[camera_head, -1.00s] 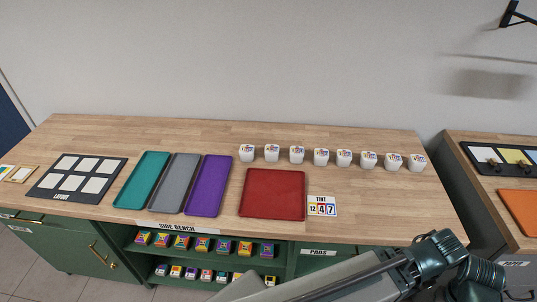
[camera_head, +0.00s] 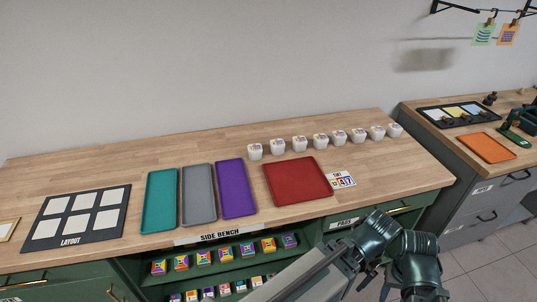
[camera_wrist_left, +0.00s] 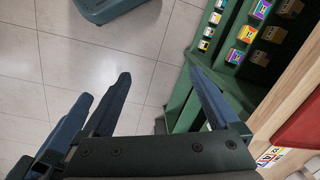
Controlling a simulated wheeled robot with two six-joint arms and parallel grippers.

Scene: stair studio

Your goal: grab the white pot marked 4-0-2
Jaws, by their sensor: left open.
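Several white pots stand upright in a row at the back of the wooden side bench, from the leftmost pot (camera_head: 255,152) to the rightmost pot (camera_head: 394,130). Each has a small coloured marking on it, too small to read, so I cannot tell which one is marked 4-0-2. My left gripper (camera_wrist_left: 158,66) is open and empty in the left wrist view, over the floor beside the green shelves. No pot shows in that view. Dark arm links of mine cross the lower right of the head view, with no gripper clearly visible there. My right gripper is not in view.
A red tray (camera_head: 297,181) lies in front of the pots, beside a tint card (camera_head: 341,180). Purple (camera_head: 236,188), grey (camera_head: 198,193) and teal (camera_head: 160,200) trays lie left of it, then a layout board (camera_head: 77,217). Another bench holds an orange tray (camera_head: 487,147).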

